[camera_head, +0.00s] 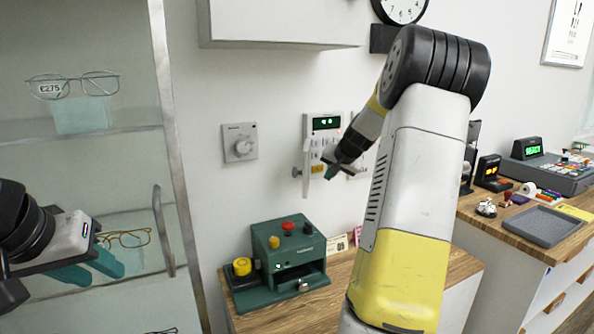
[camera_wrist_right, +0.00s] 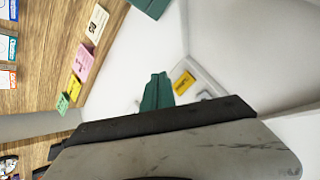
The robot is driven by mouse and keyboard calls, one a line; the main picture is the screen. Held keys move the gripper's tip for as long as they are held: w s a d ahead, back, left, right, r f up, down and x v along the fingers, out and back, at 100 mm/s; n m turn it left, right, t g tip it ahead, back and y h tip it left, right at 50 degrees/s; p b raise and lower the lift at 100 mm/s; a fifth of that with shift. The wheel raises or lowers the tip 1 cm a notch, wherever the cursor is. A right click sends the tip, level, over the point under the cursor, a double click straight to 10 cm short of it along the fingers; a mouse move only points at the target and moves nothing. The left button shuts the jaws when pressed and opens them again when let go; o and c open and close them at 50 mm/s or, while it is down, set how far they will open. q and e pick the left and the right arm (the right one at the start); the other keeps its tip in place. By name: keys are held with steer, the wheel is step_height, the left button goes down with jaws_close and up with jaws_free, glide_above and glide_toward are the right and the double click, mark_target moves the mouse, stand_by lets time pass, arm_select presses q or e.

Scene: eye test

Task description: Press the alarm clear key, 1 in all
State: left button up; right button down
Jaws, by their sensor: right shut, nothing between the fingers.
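A white alarm keypad (camera_head: 309,130) with a lit green display hangs on the wall in the head view. It has small keys and a yellow patch (camera_head: 317,169) near its lower edge. Which key is alarm clear is too small to read. My right gripper (camera_head: 331,174) is shut and empty in front of the keypad's lower part, hiding some of it; contact cannot be told. In the right wrist view its teal fingers (camera_wrist_right: 155,90) are together beside the yellow patch (camera_wrist_right: 184,83). My left gripper (camera_head: 107,270) is open and empty at the left, before the glass shelves.
A green box with knobs (camera_head: 289,245) stands on the wooden counter below. A glass display case (camera_head: 165,120) with spectacles is at left. A cash register (camera_head: 545,165) and grey tray (camera_head: 543,226) are at right.

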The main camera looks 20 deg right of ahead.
steer(key=shift+w+a, duration=0.15)
steer(key=shift+w, duration=1.6)
steer(key=shift+w, duration=0.15)
stand_by(0.6)
steer(key=shift+w, duration=0.3)
steer(key=shift+w, duration=0.35)
stand_by(0.6)
steer(key=shift+s, duration=0.8)
steer(key=s, duration=0.5)
stand_by(0.4)
